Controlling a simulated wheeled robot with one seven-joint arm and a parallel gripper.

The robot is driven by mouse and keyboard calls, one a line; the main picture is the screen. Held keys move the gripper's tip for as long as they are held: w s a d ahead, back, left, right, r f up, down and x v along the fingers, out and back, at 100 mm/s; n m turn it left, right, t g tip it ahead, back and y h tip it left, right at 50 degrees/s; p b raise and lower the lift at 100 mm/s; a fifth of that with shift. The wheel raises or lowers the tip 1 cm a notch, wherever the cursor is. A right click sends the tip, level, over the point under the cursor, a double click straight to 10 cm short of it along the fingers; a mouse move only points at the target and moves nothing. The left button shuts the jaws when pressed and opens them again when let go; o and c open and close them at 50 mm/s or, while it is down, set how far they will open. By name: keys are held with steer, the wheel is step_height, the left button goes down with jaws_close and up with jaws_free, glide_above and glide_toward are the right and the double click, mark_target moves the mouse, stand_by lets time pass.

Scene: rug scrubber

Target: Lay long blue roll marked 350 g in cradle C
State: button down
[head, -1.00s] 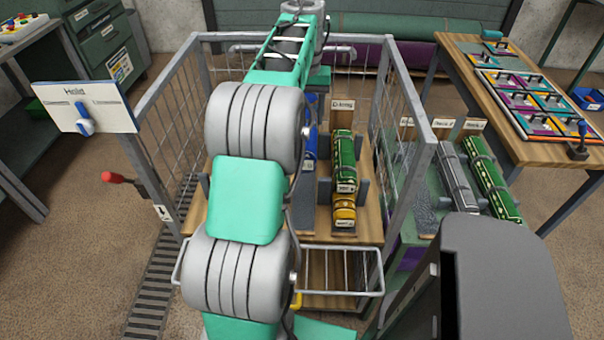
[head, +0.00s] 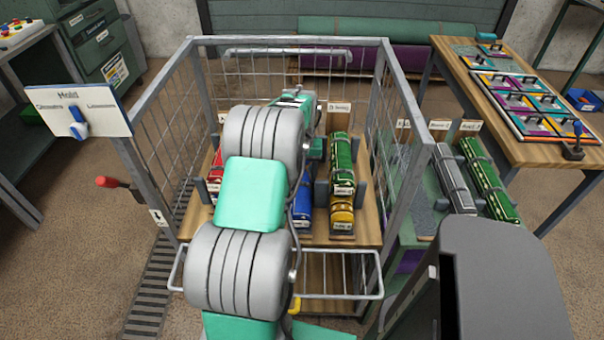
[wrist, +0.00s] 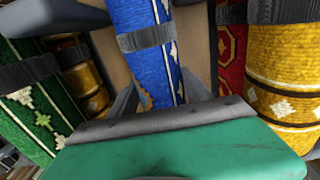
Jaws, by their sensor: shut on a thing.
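A blue roll with a pale pattern and a grey strap (wrist: 146,50) runs up between my fingers in the wrist view. My gripper (wrist: 160,92) is shut on it. In the head view, a blue roll (head: 302,212) shows beside my arm in the caged cart, with a pale label at its near end; I cannot read 350 g there. My arm hides most of the gripper in the head view. A label board (head: 339,107) stands at the back of the cart, but its text is too small to read, so I cannot tell which place is cradle C.
Green (head: 342,160) and yellow (head: 342,214) rolls lie right of the blue one, a red roll (head: 215,175) left. Wire mesh walls the cart; a rail (head: 335,296) crosses its front. Grey (head: 456,178) and green (head: 488,180) rolls lie on a rack outside, right.

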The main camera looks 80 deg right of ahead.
steer(key=shift+r, duration=0.1)
steer(key=shift+f, duration=0.2)
steer(key=shift+c, duration=2.4)
jaws_free()
step_height(320, 180, up, 12)
steer(key=shift+r, duration=0.2)
